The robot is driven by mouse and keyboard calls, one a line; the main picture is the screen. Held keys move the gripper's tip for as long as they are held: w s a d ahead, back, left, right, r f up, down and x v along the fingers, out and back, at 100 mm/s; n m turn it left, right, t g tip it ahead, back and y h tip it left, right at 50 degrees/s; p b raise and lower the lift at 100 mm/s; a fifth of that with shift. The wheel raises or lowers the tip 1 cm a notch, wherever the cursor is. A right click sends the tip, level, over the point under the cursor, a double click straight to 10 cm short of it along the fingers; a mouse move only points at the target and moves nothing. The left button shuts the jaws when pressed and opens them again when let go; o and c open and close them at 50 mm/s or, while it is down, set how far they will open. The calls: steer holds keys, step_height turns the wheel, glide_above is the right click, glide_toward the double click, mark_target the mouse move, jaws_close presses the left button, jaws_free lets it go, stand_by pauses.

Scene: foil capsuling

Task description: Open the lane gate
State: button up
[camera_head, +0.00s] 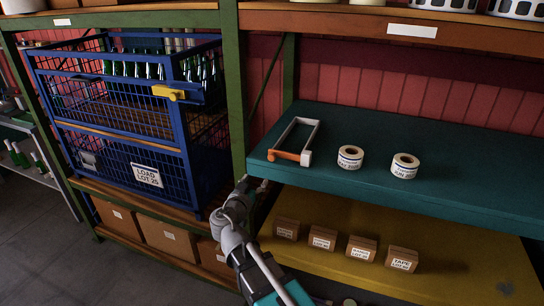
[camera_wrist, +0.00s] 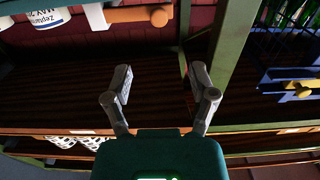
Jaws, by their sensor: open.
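A blue wire cage (camera_head: 165,125) with a yellow latch handle (camera_head: 175,93) on its upper front stands at the left in the head view. On the teal shelf (camera_head: 460,165), a white U-shaped frame (camera_head: 277,140) with an orange bar (camera_head: 288,155) lies near the front left corner. I cannot tell which is the lane gate. My gripper (camera_wrist: 160,74) is open, with nothing between its fingers in the wrist view. The orange bar (camera_wrist: 140,15) is beyond the fingertips at the top; the yellow handle (camera_wrist: 302,89) is at the right. In the head view my gripper is partly hidden near the green post.
The green rack post (camera_head: 234,90) stands between cage and teal shelf, close to my arm. Two label rolls (camera_head: 350,157) (camera_head: 404,166) stand right of the white frame. Several small boxes (camera_head: 322,238) sit on the yellow shelf (camera_head: 450,275) below. Bottles (camera_head: 135,69) stand in the cage.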

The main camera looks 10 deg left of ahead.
mark_target(271, 159)
steer(key=x, duration=1.4)
stand_by(0.4)
jaws_close()
stand_by(0.3)
